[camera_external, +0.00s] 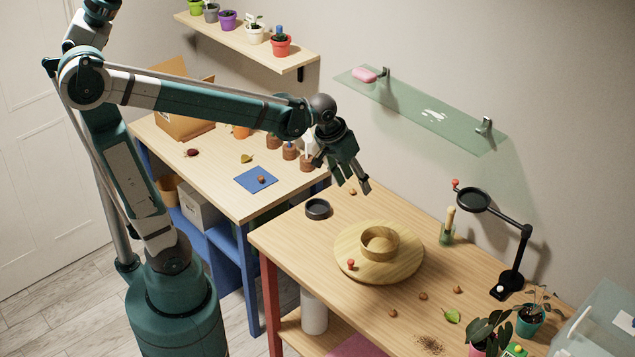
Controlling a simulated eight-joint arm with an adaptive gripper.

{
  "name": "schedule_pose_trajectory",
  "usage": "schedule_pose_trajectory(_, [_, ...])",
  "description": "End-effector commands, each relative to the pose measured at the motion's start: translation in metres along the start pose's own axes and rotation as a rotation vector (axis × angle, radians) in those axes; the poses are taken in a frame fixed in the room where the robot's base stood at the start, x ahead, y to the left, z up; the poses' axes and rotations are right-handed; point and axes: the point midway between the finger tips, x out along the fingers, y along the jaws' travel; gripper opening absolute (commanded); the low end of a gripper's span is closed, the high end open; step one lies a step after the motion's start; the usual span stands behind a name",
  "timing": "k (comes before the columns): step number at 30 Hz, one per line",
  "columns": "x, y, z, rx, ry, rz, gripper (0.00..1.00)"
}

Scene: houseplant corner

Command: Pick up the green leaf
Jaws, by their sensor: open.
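A small green leaf (452,316) lies flat on the right-hand wooden table (285,236), near its front right part, to the left of the potted plants. My gripper (353,190) is open and empty. It hangs in the air above the back left part of that table, fingers pointing down and to the right, well up and left of the leaf.
A round wooden board (350,269) with a bowl (379,238) stands mid-table. A black dish (318,208), a magnifier stand (512,280), dark soil (429,345), several small brown lumps and a teal pot (530,322) surround it. A glass shelf (415,108) juts from the wall.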

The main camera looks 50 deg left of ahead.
Motion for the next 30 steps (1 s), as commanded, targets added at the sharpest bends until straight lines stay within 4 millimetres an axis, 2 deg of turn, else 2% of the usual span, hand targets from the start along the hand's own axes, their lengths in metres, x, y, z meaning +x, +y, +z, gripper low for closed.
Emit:
schedule_pose_trajectory(3, [0.011,0.022,-0.011,0.003,-0.024,0.004,0.51])
schedule_pose_trajectory(15, [0.052,0.094,-0.031,0.003,-0.105,0.003,0.51])
schedule_pose_trajectory(30, [0.115,0.191,-0.034,0.006,-0.202,-0.015,0.51])
